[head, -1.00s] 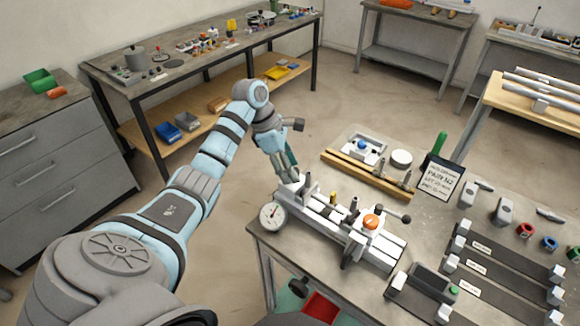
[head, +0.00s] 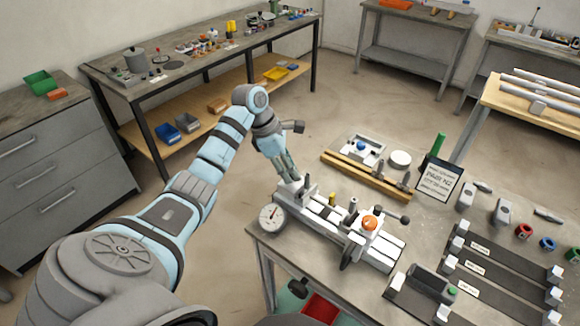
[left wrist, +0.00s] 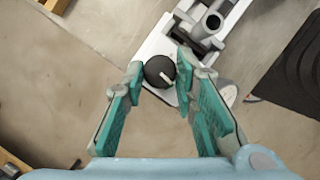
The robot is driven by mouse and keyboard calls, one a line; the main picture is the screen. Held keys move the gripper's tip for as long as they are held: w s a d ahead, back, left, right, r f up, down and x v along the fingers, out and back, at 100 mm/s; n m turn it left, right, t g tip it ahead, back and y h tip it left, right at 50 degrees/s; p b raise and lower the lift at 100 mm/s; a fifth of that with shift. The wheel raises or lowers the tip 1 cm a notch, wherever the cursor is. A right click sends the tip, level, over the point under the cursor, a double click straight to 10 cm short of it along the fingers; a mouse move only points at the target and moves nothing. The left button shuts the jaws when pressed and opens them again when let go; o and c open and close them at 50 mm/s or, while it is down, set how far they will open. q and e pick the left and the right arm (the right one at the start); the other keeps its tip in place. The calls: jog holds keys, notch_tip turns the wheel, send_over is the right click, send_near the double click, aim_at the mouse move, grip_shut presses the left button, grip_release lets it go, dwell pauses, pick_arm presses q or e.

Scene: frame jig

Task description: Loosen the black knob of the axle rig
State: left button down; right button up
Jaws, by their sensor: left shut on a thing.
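The axle rig (head: 322,220) is a pale rail fixture on the near workbench, with a round dial gauge (head: 272,217) at its left end and an orange-topped part (head: 370,223) near its right. The black knob (left wrist: 157,72), round with a white pointer line, sits at the rig's end in the left wrist view. My left gripper (left wrist: 160,70) has its teal-padded fingers on either side of the knob, shut on it. In the head view my left gripper (head: 292,177) reaches down to the rig's far left end and hides the knob. My right gripper is not in view.
Behind the rig lie a wooden bar (head: 365,177) and a small tray with a blue knob. A dark sign (head: 440,180) stands to the right. Dark strips with white end blocks and colored rings fill the bench's right side. Open floor lies beyond the bench.

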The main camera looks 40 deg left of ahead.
pick_arm(q)
jog(key=n+y+p, duration=0.1)
jog(key=n, duration=0.2)
jog(key=n+t+y+p, duration=0.1)
jog(key=n, duration=0.2)
jog(key=shift+s+d+r+n+t, duration=0.15)
jog(key=shift+d+n+t, duration=0.05)
jog(key=shift+n+t, duration=0.1)
jog(key=n+y+p, duration=0.1)
jog(key=n, duration=0.2)
jog(key=shift+d+n, duration=0.15)
jog(key=shift+n, duration=0.15)
jog(key=shift+d+n+y+p, duration=0.1)
jog(key=shift+n+y+p, duration=0.7)
jog(key=shift+n, duration=1)
jog(key=c, duration=1.3)
grip_release()
